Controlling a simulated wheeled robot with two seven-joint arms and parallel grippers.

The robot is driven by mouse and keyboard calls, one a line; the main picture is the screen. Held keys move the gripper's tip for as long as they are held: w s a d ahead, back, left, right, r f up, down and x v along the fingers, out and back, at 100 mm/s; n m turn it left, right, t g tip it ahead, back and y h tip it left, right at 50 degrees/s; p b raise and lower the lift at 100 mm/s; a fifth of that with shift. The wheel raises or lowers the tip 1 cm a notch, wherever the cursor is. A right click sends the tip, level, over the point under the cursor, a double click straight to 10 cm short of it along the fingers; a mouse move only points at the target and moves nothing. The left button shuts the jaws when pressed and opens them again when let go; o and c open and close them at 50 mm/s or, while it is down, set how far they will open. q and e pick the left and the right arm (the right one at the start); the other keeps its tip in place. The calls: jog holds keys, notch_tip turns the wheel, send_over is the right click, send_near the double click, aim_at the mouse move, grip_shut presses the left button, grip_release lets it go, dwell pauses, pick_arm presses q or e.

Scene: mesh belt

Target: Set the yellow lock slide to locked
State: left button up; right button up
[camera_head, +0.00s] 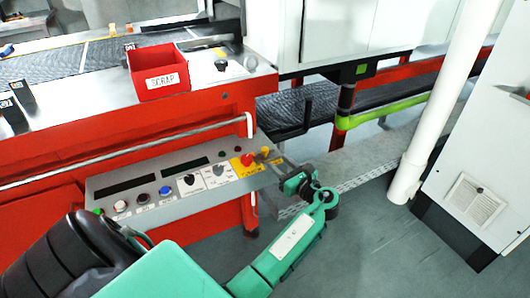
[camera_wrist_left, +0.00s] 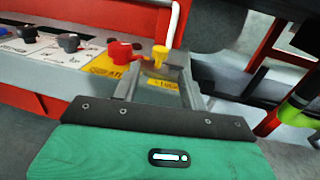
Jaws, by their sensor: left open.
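The yellow lock slide (camera_head: 265,151) is a small yellow knob at the right end of the grey control panel (camera_head: 150,196), beside the red knob (camera_head: 247,159). In the left wrist view the slide (camera_wrist_left: 159,54) stands upright, with a yellow label (camera_wrist_left: 162,86) just below it. My left gripper (camera_head: 276,161) reaches in from the right end of the panel. Its fingers are open in the left wrist view (camera_wrist_left: 157,75), one on each side of the line to the slide; I cannot tell whether they touch it. The slide's track is partly hidden. My right gripper is out of view.
Several black knobs and coloured buttons line the panel to the left. A silver rail (camera_head: 120,153) runs above it. A red scrap bin (camera_head: 157,72) stands on the machine top. A white post (camera_head: 436,110) and white cabinet (camera_head: 492,170) stand at the right.

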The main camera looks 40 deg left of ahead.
aim_at(267, 153)
pick_arm(q)
jog(key=x, duration=0.8)
jog(key=shift+a+b, duration=0.35)
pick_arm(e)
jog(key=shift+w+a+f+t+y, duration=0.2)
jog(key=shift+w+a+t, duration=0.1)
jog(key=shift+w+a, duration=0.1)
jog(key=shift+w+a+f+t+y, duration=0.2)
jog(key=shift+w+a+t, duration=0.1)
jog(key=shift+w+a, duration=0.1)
pick_arm(q)
grip_shut()
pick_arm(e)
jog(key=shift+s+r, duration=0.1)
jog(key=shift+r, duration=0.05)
